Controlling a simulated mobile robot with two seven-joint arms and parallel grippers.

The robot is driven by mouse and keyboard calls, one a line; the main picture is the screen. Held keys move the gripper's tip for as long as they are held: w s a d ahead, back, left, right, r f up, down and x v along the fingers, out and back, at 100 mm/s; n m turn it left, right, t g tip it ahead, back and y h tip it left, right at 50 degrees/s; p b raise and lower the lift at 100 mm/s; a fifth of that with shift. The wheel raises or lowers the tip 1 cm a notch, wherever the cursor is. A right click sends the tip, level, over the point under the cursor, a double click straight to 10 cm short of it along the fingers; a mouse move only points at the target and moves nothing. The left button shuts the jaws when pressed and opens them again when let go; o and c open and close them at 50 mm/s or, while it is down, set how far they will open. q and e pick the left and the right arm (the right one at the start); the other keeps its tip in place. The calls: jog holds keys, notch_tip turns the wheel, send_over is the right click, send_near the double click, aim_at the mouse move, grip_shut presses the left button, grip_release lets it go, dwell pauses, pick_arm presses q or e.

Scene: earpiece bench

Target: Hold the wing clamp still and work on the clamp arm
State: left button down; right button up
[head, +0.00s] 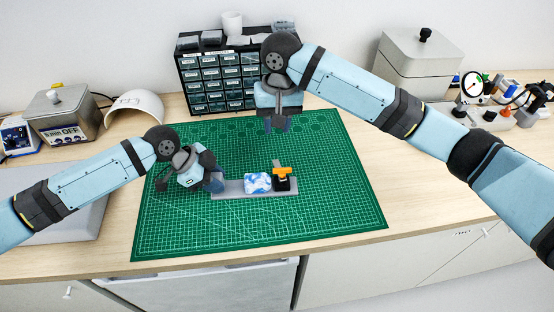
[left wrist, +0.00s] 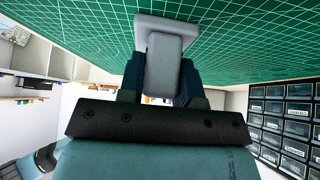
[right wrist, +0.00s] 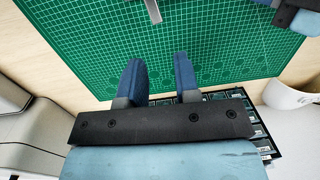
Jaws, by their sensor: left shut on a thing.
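The wing clamp is a black post with an orange top (head: 282,172) at the right end of a grey base bar (head: 228,188) on the green mat. A short grey arm (head: 276,162) sticks out behind the orange top. A grey strip, likely this arm, shows at the top of the right wrist view (right wrist: 152,10). A blue-and-white block (head: 257,183) sits on the bar left of the post. My left gripper (head: 214,183) is shut on a grey block (left wrist: 163,62) at the bar's left end. My right gripper (head: 277,126) is open and empty, behind and above the clamp.
The green mat (head: 340,200) is clear right of the clamp and in front of it. A black drawer cabinet (head: 215,82) stands behind. A grey box (head: 418,65) is at the back right. A grey slab (head: 60,215) lies left of the mat.

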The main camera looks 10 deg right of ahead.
aim_at(277, 164)
jog(key=shift+n+t+h, duration=0.3)
jog(key=shift+n+h, duration=0.1)
jog(key=shift+n, duration=0.4)
jog(key=f, duration=0.4)
jog(key=s+f, duration=0.1)
jog(key=f, duration=0.7)
jog(key=shift+s, duration=0.15)
